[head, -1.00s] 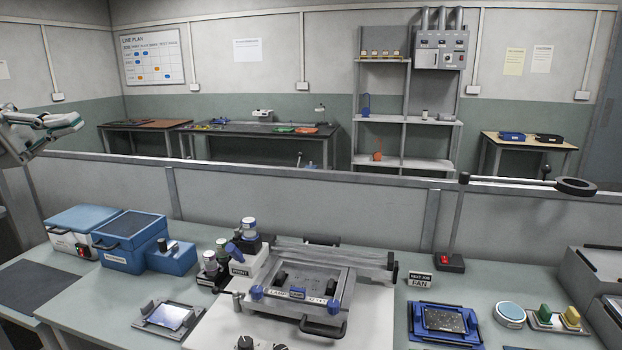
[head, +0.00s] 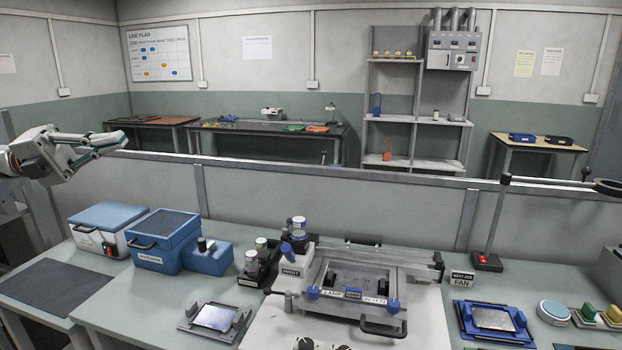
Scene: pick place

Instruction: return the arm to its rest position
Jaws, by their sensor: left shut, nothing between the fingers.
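My left gripper (head: 108,143) is at the left edge of the head view, raised above the bench and level with the top of the grey partition. Its fingers point to the right and are shut with nothing between them. It is clear of everything on the bench. My right gripper is not in view.
The workbench below holds a blue-lidded white box (head: 104,229), a blue box (head: 163,241), a clamp fixture (head: 356,283), a small plate with a screen (head: 215,317) and a blue tray (head: 494,319). A grey partition (head: 330,203) runs behind it. A lamp arm (head: 497,215) stands at right.

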